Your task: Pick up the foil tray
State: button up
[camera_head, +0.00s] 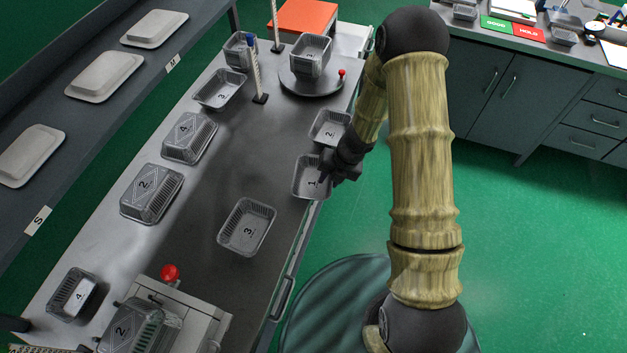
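Several grey foil trays with number labels are on the long dark table. My gripper (325,176) is at the right side of the foil tray labelled 1 (302,190). Its dark fingers overlap that tray's right rim in this view and hide part of it. I cannot tell whether they touch or grip the rim, or whether they are open. The tray labelled 1 sits close to the table's right edge. A foil tray labelled 2 (322,118) lies just behind it, and one labelled 3 (247,246) lies nearer, to the left.
Upturned trays (189,136) and (151,193) lie on the left side. A round turntable (300,88) holds more trays at the far end. A machine with a red knob (170,272) stands in front. A shelf with pale lids (104,75) runs along the left.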

dwell(0.3)
grip_shut()
dwell(0.3)
notch_tip(320, 180, up, 10)
jog(key=p, duration=0.2)
jog(key=shift+p, duration=0.35)
